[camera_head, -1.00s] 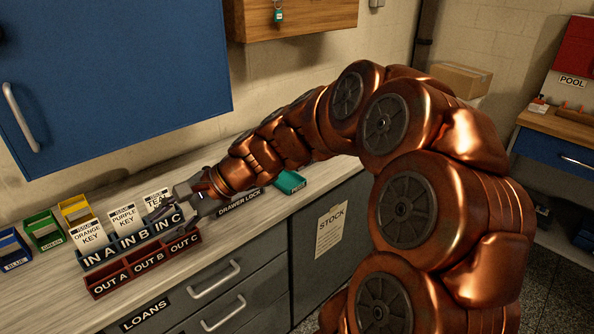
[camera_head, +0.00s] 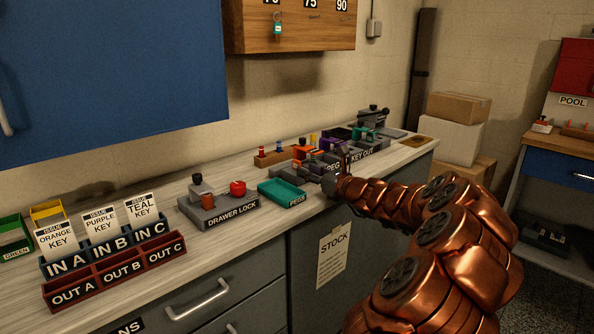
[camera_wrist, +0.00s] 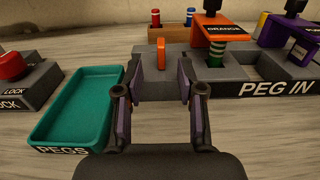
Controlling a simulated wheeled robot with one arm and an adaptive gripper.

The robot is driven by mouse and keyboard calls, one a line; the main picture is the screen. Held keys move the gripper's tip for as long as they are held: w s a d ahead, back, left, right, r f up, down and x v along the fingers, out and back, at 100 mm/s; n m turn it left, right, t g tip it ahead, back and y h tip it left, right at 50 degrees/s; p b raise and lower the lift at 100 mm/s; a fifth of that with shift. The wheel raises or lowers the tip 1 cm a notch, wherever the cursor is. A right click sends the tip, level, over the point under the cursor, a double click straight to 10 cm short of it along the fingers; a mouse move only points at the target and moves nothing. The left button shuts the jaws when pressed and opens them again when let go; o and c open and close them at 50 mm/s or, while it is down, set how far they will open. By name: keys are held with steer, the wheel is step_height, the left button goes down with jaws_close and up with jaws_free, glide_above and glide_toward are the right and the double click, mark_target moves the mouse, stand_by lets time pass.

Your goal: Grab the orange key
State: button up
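A small upright orange piece (camera_wrist: 161,54), which looks like the orange key, stands in a grey block (camera_wrist: 150,85). Beside it on the right is an orange block labelled ORANGE (camera_wrist: 222,28) with a dark knob above and a green striped peg (camera_wrist: 216,54) below. My gripper (camera_wrist: 160,92) is open and empty in the wrist view, its two fingers on either side of the orange piece and nearer the camera. In the head view my gripper (camera_head: 330,182) is at the counter's front edge by the peg fixtures; its fingers are hard to make out there.
A teal PEGS tray (camera_wrist: 72,118) lies just left of my gripper. A PEG IN strip (camera_wrist: 275,88) is on the right, with a purple block (camera_wrist: 297,30) behind. A drawer lock (camera_head: 225,210) and IN/OUT bins (camera_head: 110,270) stand farther left. Bare counter lies in front.

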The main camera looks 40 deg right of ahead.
mark_target(297, 164)
steer(key=w+b, duration=0.1)
steer(key=w, duration=0.4)
steer(key=shift+d, duration=0.15)
steer(key=shift+w+r, duration=0.2)
steer(key=shift+w, duration=0.15)
steer(key=shift+c, duration=0.3)
jaws_close()
